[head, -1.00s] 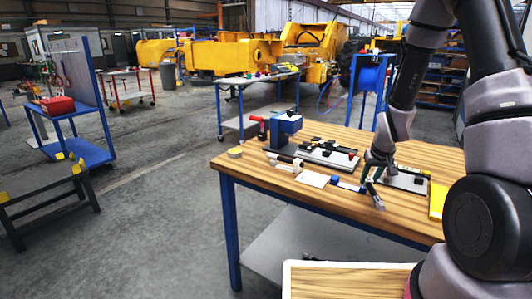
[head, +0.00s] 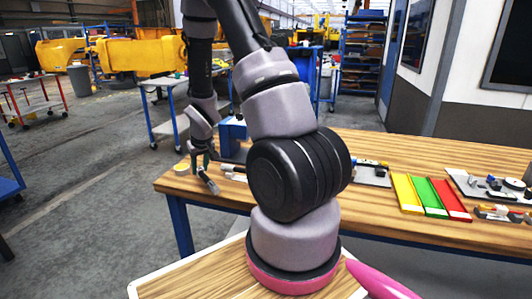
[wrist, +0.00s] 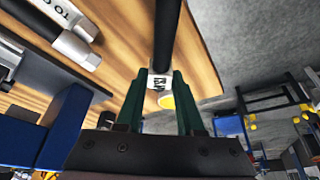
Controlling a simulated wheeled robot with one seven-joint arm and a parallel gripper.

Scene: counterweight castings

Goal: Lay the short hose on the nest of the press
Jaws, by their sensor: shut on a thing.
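My gripper (head: 205,168) is over the left end of the wooden table, shut on a black hose (wrist: 167,30). The blue press (head: 234,133) stands just behind and right of the gripper, partly hidden by my arm. Blue press parts (wrist: 62,125) show at left in the wrist view. The nest is not clearly visible.
Other hose pieces with metal fittings (wrist: 78,50) lie near the press. A yellow tape roll (head: 181,168) is at the table's left edge. Yellow, green and red strips (head: 432,197) and parts trays lie to the right.

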